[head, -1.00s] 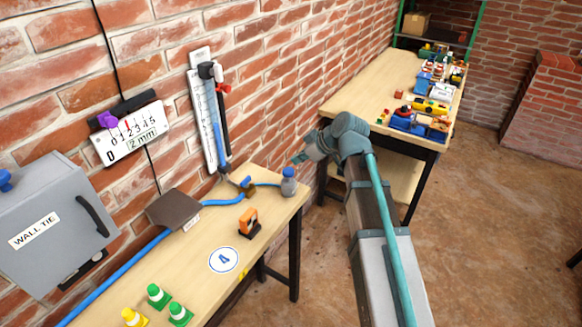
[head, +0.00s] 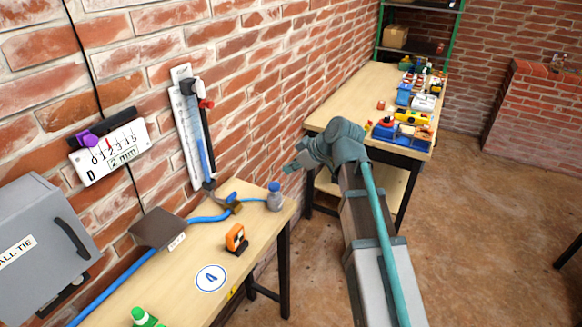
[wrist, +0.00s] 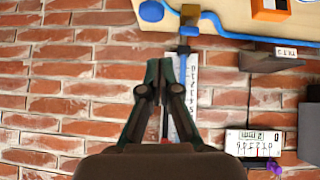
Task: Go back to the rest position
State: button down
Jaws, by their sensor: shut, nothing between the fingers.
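My gripper (wrist: 160,77) is shut and empty in the wrist view, its fingertips together in front of the brick wall. In the head view my gripper (head: 290,168) is at the end of my arm, small and partly turned away, between the front bench and the far bench. It touches nothing that I can see. The upright white scale (head: 190,140) with a blue liquid column is on the wall to its left, and the scale also shows behind the fingers in the wrist view (wrist: 188,105).
The front bench (head: 170,285) holds a blue hose, a grey bottle (head: 275,197) and an orange tape measure (head: 236,238). A dial plate (head: 110,152) and a grey box (head: 45,245) are on the wall. The far bench (head: 345,105) carries many small items.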

jog(key=s+d+f+m+g+h, duration=0.1)
jog(key=s+d+f+m+h, duration=0.2)
jog(key=f, duration=0.9)
jog(key=s+d+f+m+g, duration=0.2)
jog(key=s+d+f+m, duration=0.3)
jog(key=f, duration=0.6)
jog(key=s+d+f+m+g+h, duration=0.1)
jog(key=s+d+f+m+h, duration=0.3)
jog(key=f, duration=0.8)
jog(key=s+d+f+g, duration=0.1)
jog(key=s+f+g, duration=0.1)
jog(key=s+f, duration=0.5)
jog(key=s+d+f+g, duration=0.1)
jog(key=s+f+g, duration=0.2)
jog(key=s, duration=1.4)
jog(key=s+d+f+g, duration=0.1)
jog(key=s+f+g, duration=0.1)
jog(key=s+f, duration=1)
jog(key=shift+d+g, duration=0.25)
jog(key=shift+g, duration=0.15)
jog(key=shift+s, duration=0.1)
